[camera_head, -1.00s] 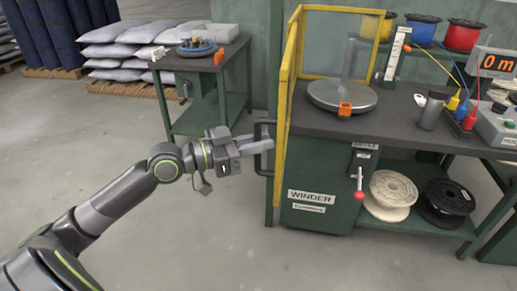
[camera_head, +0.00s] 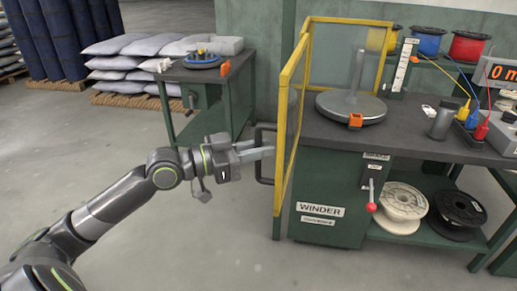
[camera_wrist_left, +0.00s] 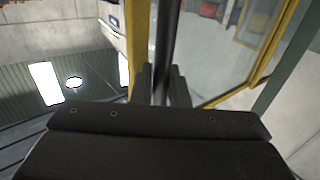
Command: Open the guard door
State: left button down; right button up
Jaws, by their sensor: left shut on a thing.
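The guard door (camera_head: 288,130) is a yellow frame with a clear panel at the left side of the winder bench. A dark vertical handle (camera_head: 260,156) sticks out from its left side. My left gripper (camera_head: 268,152) comes in from the left and its fingers are shut on the handle. In the left wrist view the dark handle bar (camera_wrist_left: 163,50) runs up between the two fingers (camera_wrist_left: 163,88), with yellow frame parts (camera_wrist_left: 278,45) to the right. My right gripper is not in view.
The winder bench (camera_head: 330,205) carries a grey turntable with a post (camera_head: 350,107) behind the door. A red-knobbed lever (camera_head: 371,205) is on its front. A side table (camera_head: 190,75) stands behind my left arm. The floor in front is clear.

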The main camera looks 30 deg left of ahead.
pick_arm(q)
jog(key=c, duration=1.5)
grip_release()
jog(key=shift+s+a, duration=0.1)
